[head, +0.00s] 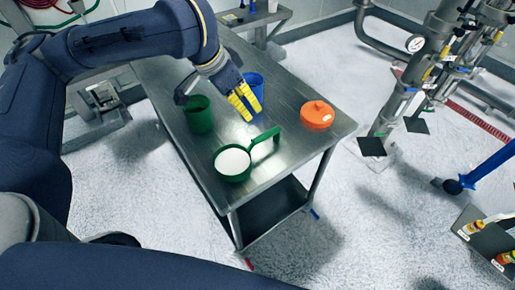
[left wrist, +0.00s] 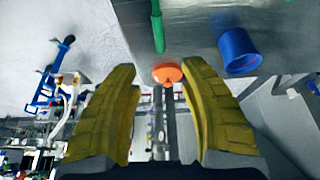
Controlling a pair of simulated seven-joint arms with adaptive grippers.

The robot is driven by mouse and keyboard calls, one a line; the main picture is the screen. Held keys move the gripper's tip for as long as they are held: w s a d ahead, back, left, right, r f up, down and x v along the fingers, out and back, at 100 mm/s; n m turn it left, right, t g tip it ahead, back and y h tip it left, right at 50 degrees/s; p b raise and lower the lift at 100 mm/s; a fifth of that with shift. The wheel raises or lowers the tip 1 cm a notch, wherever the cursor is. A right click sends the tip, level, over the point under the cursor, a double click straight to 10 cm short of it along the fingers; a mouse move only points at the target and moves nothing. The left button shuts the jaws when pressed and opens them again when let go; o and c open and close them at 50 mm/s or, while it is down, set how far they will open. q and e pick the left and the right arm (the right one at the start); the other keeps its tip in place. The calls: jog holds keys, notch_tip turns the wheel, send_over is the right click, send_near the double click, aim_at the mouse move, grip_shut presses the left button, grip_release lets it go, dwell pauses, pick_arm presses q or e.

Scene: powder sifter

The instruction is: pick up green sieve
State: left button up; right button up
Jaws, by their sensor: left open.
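The green sieve (head: 236,178) sits on the metal table, its round bowl toward the table's near-left edge and white material inside. Its handle (head: 266,141) sticks out to the upper right. In the left wrist view a green bar that looks like the handle (left wrist: 157,26) enters from the top; the bowl is out of that view. My left gripper (head: 246,106) is above the table, behind the sieve and apart from it. In the left wrist view its yellow fingers (left wrist: 160,75) are spread with nothing held between them. My right gripper does not show.
A green cup (head: 199,115) stands left of the gripper. A blue cup (head: 255,84) is just behind it and also shows in the left wrist view (left wrist: 238,52). An orange lidded container (head: 317,116) sits to the right. The metal tabletop (head: 290,155) is bare right of the sieve.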

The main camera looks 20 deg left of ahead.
aim_at(260, 137)
pick_arm(q)
jog(key=shift+s+a+f+x, duration=0.15)
jog(key=shift+s+x, duration=0.15)
jog(key=shift+x, duration=2.65)
jog(key=shift+s+a+f+x, duration=0.15)
jog(key=shift+s+x, duration=0.15)
jog(key=shift+x, duration=2.6)
jog(key=shift+s+a+f+x, duration=0.2)
jog(key=shift+s+x, duration=0.1)
jog(key=shift+x, duration=2.65)
jog(key=shift+c, duration=0.4)
grip_shut()
